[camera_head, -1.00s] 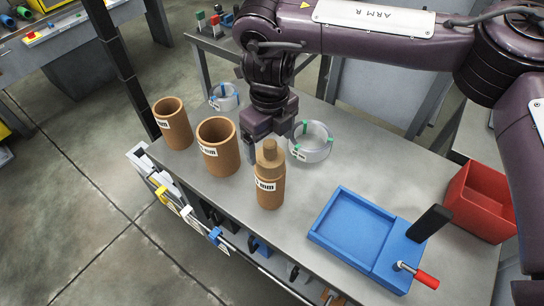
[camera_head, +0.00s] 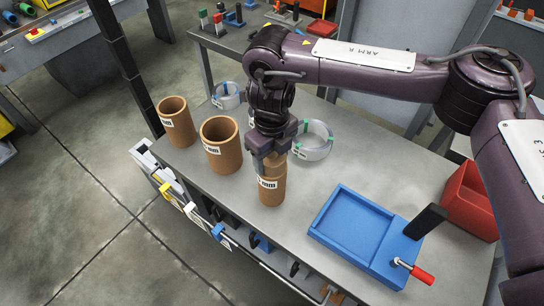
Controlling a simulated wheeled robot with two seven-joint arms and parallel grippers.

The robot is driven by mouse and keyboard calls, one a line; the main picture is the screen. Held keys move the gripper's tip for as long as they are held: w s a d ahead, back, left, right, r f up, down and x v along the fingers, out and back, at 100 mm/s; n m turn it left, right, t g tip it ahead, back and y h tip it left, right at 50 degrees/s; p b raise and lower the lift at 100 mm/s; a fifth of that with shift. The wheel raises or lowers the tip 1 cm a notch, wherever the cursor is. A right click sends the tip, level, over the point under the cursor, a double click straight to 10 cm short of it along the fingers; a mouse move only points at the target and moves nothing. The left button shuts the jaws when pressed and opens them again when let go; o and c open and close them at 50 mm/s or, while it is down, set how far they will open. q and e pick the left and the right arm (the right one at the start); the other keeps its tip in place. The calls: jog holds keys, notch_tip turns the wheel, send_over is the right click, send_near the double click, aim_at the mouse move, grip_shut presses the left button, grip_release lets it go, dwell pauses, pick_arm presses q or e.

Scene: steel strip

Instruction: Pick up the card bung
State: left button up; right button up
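The card bung (camera_head: 272,168) is the brown, stepped cardboard piece standing upright at the top of a labelled brown cylinder (camera_head: 271,192) on the steel bench. It is unclear whether bung and cylinder are one piece. My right gripper (camera_head: 268,161) points down at the bung, with its fingers around or just beside its narrow top. The gripper hides that top, and I cannot tell whether the fingers touch it or are closed. My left gripper is not in view.
Two open brown card tubes (camera_head: 220,147) (camera_head: 174,124) stand to the left. Clear rings with green (camera_head: 318,146) and blue (camera_head: 226,100) clips lie behind. A blue tray fixture (camera_head: 350,228) with a red-handled clamp and a red bin (camera_head: 468,205) stand right. Bare bench lies between.

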jog(key=shift+c, duration=1)
